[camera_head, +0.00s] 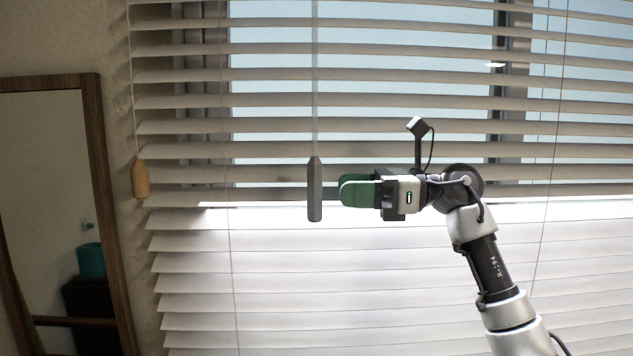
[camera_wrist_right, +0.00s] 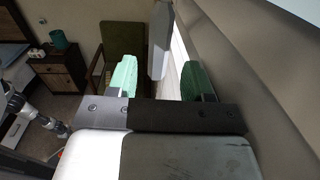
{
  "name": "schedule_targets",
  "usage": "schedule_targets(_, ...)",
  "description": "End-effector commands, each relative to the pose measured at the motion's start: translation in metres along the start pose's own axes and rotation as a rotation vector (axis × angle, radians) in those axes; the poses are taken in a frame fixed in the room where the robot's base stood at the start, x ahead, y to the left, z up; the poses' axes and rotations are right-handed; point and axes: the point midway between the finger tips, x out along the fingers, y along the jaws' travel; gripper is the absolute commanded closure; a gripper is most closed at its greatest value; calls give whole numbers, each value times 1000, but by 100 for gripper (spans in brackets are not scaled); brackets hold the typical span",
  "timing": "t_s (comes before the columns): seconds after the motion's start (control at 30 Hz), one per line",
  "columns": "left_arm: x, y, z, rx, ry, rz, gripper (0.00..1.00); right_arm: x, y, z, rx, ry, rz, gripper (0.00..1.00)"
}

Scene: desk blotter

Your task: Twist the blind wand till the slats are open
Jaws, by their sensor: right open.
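The blind wand's grey faceted handle (camera_head: 315,190) hangs upright from a thin clear rod in front of the blind slats (camera_head: 400,103). My right gripper (camera_head: 345,190) points left in the head view, its green fingertips close to the handle's right side. In the right wrist view, the wand handle (camera_wrist_right: 160,40) lies beyond the fingertips, in line with the gap between them. The right gripper (camera_wrist_right: 160,78) is open and empty there. Upper slats show sky through wide gaps; lower slats look bright white and closer together. My left gripper is not seen.
A wooden cord pull (camera_head: 141,178) hangs at the blind's left edge. A wood-framed mirror (camera_head: 93,170) stands against the left wall. The right wrist view shows a chair (camera_wrist_right: 122,40) and a small wooden cabinet (camera_wrist_right: 58,75) well below. Thin cords run down the blind.

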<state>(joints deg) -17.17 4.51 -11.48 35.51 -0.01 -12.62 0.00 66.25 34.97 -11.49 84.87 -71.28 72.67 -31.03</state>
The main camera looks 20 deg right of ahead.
Motion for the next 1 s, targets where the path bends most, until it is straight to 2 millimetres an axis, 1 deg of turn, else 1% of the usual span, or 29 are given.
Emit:
schedule_targets(0.03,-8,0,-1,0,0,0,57,12,1,3,1,0,4,50)
schedule_targets(0.1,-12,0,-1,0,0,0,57,24,1,3,2,-1,4,50)
schedule_targets(0.2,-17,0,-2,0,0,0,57,39,1,3,2,-2,3,50)
schedule_targets(0.3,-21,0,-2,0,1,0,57,50,1,2,2,-2,3,50)
schedule_targets(0.47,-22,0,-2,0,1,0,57,58,0,0,1,-1,0,50)
schedule_targets(0.7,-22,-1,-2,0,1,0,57,58,0,0,1,-1,0,50)
schedule_targets(0.77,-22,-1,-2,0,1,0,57,58,0,0,1,-1,0,57)
schedule_targets(1.0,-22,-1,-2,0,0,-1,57,58,0,0,1,-1,0,94)
